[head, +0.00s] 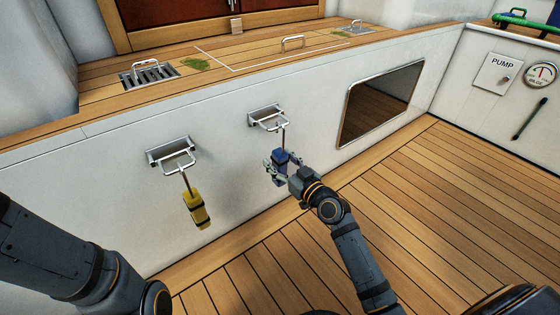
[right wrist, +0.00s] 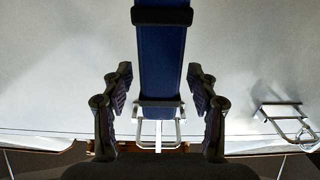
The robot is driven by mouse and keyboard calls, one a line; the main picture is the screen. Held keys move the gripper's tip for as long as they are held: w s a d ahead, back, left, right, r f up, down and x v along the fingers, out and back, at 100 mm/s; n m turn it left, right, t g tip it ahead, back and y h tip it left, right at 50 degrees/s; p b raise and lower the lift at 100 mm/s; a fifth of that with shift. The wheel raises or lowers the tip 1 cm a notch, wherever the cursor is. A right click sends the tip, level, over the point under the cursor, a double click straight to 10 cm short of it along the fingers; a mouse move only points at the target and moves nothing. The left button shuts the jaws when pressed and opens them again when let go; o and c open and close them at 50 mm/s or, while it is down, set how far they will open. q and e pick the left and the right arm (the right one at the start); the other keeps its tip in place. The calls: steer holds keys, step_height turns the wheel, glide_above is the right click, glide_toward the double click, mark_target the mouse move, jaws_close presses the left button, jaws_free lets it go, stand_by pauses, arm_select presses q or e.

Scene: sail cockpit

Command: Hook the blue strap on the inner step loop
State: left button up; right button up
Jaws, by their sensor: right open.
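The blue strap (head: 279,158) hangs below the right-hand metal step loop (head: 268,119) on the white wall, joined by a thin metal rod at the loop's right end. My right gripper (head: 282,164) is open, with a finger on each side of the blue strap. In the right wrist view the blue strap (right wrist: 160,60) runs between the fingers with a gap on both sides. A second step loop (head: 174,157) is to the left, with a yellow strap (head: 195,209) hanging from it. My left gripper is out of view; only its arm shows at lower left.
A dark framed panel (head: 380,103) is set in the wall to the right. The planked floor (head: 420,210) is clear.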

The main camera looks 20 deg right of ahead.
steer(key=v, duration=0.7)
steer(key=shift+s+r, duration=0.1)
steer(key=shift+s, duration=0.15)
